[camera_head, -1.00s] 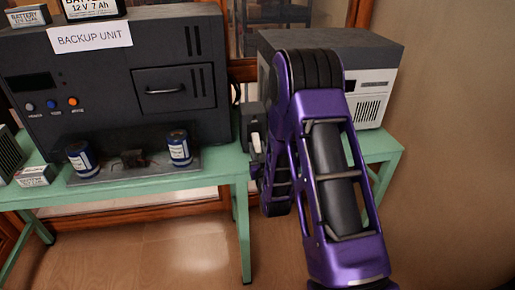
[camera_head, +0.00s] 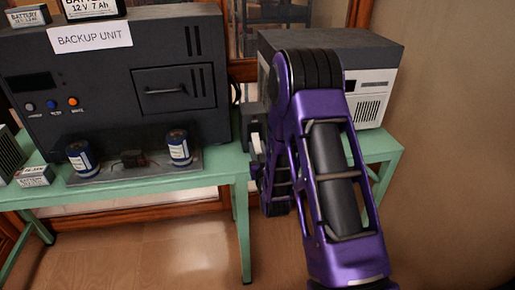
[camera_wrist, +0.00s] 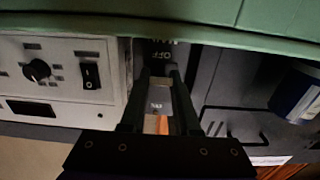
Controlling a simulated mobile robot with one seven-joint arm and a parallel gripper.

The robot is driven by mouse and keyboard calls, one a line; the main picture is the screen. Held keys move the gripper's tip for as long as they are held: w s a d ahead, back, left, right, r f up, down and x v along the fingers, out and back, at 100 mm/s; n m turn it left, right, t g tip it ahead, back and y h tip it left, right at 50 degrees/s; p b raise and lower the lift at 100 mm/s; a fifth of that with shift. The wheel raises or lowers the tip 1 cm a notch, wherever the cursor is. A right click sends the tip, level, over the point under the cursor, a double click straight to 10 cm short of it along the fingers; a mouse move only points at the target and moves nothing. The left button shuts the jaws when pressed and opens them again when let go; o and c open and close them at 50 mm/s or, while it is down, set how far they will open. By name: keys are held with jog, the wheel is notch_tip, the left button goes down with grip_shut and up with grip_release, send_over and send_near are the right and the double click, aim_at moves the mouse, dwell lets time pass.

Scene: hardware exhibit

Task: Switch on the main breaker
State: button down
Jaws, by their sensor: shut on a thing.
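The main breaker is a dark box (camera_head: 253,118) between the backup unit and the grey-white cabinet. In the wrist view, its dark face (camera_wrist: 160,52) carries OFF lettering and a second, partly cut-off label above it. My gripper (camera_wrist: 160,76) is at the breaker, its two dark fingers closed on the breaker's lever below the OFF lettering. The lever is mostly hidden between the fingers. A pale plate and an orange patch show between the fingers. In the head view my purple arm hides the gripper and much of the breaker.
The black backup unit (camera_head: 120,85) stands left on a green table (camera_head: 215,180). Two blue cylinders (camera_head: 82,158) (camera_head: 179,148) stand on a plate before it. The grey-white cabinet (camera_head: 372,95) stands behind my arm. In the wrist view, its knob (camera_wrist: 37,70) and rocker switch (camera_wrist: 90,76) are close by.

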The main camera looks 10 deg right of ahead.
aim_at(256, 138)
jog(key=shift+r, duration=0.2)
jog(key=r+g+p, duration=0.1)
jog(key=g+p, duration=0.1)
jog(key=p, duration=0.1)
jog(key=shift+s+r+p, duration=0.15)
jog(key=shift+r+p, duration=0.2)
jog(key=r+g+p, duration=0.1)
jog(key=g+p, duration=0.2)
jog(key=p, duration=0.1)
jog(key=shift+r+g+p, duration=0.3)
jog(key=shift+r+g, duration=0.1)
jog(key=g+p, duration=0.1)
jog(key=r+g+p, duration=0.1)
jog(key=shift+g, duration=0.3)
jog(key=shift+w+r+g, duration=0.2)
jog(key=shift+r+g, duration=0.05)
jog(key=shift+g, duration=0.6)
jog(key=shift+w+r+g, duration=0.2)
jog(key=shift+g, duration=0.65)
jog(key=c, duration=0.6)
grip_release()
jog(key=shift+c, duration=0.2)
